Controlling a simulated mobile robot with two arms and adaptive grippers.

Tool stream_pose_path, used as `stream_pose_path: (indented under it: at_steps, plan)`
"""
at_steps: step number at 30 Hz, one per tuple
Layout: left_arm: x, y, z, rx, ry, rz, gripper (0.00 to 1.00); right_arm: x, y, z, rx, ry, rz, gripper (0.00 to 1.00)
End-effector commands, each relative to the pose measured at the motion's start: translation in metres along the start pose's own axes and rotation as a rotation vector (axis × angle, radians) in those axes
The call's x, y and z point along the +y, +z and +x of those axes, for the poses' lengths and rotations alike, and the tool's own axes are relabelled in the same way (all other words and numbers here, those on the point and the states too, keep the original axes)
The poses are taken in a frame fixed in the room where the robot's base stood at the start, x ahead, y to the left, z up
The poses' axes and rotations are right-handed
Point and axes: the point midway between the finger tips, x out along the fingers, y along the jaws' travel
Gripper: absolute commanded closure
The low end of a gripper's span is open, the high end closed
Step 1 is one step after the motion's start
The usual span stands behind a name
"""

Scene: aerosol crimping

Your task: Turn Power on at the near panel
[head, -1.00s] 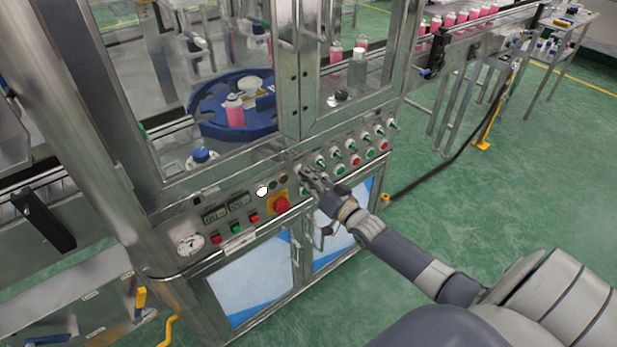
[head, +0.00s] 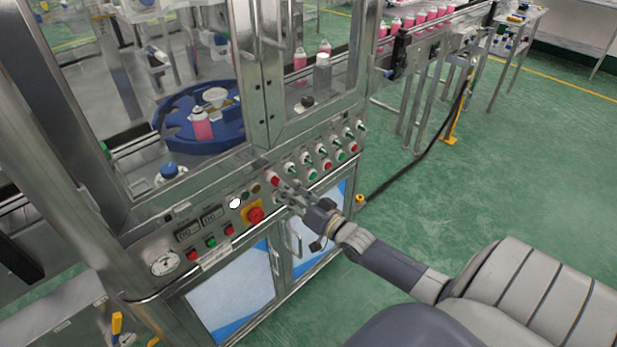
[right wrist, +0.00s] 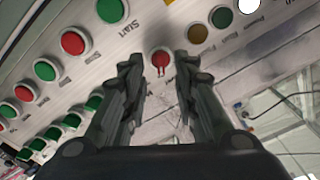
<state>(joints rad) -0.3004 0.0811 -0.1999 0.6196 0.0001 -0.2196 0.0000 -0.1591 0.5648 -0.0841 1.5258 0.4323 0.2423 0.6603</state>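The near panel (head: 215,222) is the sloped metal strip on the front of the machine. A red knob (head: 272,179) sits on it, right of the amber lamp; it also shows in the right wrist view (right wrist: 160,61). I cannot read a label for it. My right gripper (head: 282,190) is at the panel, just below the red knob. In the right wrist view my right gripper (right wrist: 159,80) is open, with a finger on either side of the red knob. I cannot tell whether the fingers touch it. My left gripper is not in view.
A red emergency stop (head: 255,215) on a yellow plate, a white lamp (head: 234,203) and small red and green buttons lie left of the gripper. Several green selector switches (head: 306,158) lie right of it. Glass doors rise above; green floor (head: 500,165) is clear at right.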

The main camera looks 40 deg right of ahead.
Motion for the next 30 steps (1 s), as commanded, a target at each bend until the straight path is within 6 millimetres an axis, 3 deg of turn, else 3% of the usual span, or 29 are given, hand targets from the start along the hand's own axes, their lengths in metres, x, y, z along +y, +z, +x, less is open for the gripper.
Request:
stream_pose_path:
  at_steps: [6,13,19,30]
  plan:
    - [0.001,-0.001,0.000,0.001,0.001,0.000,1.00,0.000,0.001,-0.038,-0.002,0.001,-0.001,0.72]
    - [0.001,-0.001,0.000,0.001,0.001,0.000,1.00,0.000,0.001,-0.067,-0.001,0.000,0.001,0.72]
    - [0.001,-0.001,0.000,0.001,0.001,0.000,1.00,0.000,0.000,-0.078,0.000,0.000,0.001,0.72]
    - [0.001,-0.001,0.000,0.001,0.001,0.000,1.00,0.000,0.000,-0.079,0.001,0.000,0.001,0.72]
